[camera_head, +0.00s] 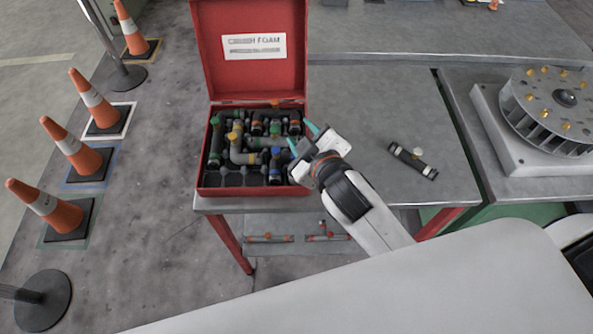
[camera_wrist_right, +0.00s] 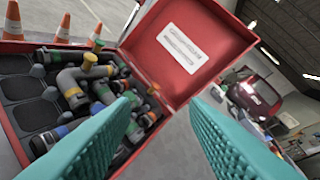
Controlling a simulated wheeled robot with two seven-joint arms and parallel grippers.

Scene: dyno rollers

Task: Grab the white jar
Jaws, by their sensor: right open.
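I cannot make out a white jar in either view. My right gripper (camera_head: 302,137) is open and empty, its teal fingers apart over the right side of an open red case (camera_head: 203,177). In the right wrist view the two teal fingers (camera_wrist_right: 163,98) show spread, with nothing between them, in front of the case (camera_wrist_right: 150,75). The case holds several dark and grey pipe fittings (camera_head: 240,152) with yellow, green, blue and orange bands or caps, in a black insert. The near right corner of the case is partly hidden by the right gripper. My left gripper is not in view.
A dark pipe piece with a white knob (camera_head: 413,160) lies on the grey table (camera_head: 360,105). A finned rotor (camera_head: 553,105) on a pale base stands at the right. Traffic cones (camera_head: 75,147) line the floor at left. The table's middle is largely clear.

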